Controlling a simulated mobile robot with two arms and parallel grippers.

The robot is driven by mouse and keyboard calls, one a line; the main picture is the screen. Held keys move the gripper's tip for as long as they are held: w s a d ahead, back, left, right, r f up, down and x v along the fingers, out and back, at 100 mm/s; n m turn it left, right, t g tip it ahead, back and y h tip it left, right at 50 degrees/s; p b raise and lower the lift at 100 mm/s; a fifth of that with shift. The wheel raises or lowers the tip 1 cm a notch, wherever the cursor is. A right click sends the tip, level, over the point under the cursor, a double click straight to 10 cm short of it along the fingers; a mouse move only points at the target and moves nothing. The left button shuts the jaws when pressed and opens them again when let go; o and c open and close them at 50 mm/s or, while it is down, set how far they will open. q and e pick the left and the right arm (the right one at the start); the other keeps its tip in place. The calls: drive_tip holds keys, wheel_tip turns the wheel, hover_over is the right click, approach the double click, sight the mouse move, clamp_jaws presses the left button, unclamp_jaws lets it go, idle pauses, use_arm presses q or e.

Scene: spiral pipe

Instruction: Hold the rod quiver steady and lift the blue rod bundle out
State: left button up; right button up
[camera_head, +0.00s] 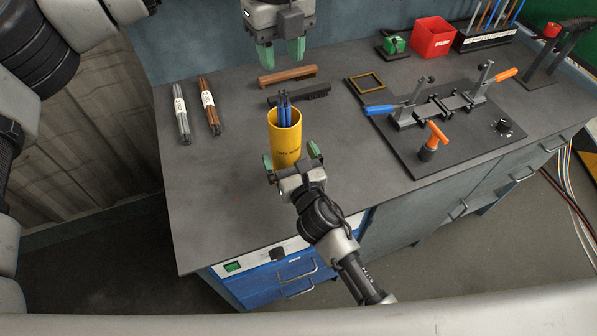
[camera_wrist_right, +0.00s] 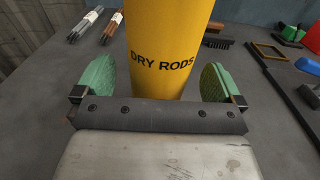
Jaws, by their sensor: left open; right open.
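The rod quiver (camera_head: 286,146) is a yellow cylinder standing upright on the bench. In the right wrist view the quiver (camera_wrist_right: 165,35) fills the middle and reads "DRY RODS". The blue rod bundle (camera_head: 285,108) stands inside it, with only its upper ends showing above the rim. My right gripper (camera_head: 292,159) is open at the front of the quiver. Its green fingers (camera_wrist_right: 158,82) lie on either side of the quiver, with gaps visible. My left gripper (camera_head: 280,52) is open and empty, pointing down above and behind the quiver.
A grey rod bundle (camera_head: 181,113) and a brown rod bundle (camera_head: 209,105) lie at left. A brown bar (camera_head: 288,75) and black bar (camera_head: 299,94) lie behind the quiver. A clamp fixture (camera_head: 440,110) and red box (camera_head: 432,38) stand right. The bench front left is clear.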

sight(284, 106)
drive_tip(key=shift+x, duration=1.5)
drive_tip(key=c, duration=1.2)
use_arm(q)
drive_tip(key=shift+o, duration=0.9)
use_arm(e)
drive_tip(key=shift+c, duration=0.3)
use_arm(q)
drive_tip(key=shift+o, duration=0.5)
drive_tip(key=m, duration=0.7)
drive_tip(key=shift+s+d, duration=0.15)
drive_tip(key=shift+s, duration=0.05)
drive_tip(key=shift+f, duration=0.2)
drive_tip(key=shift+m, duration=0.3)
wheel_tip(284, 106, down, 6)
drive_tip(key=shift+f, duration=0.15)
drive_tip(key=shift+w+f, duration=0.15)
drive_tip(key=shift+f, duration=2.4)
drive_tip(key=shift+c, duration=0.3)
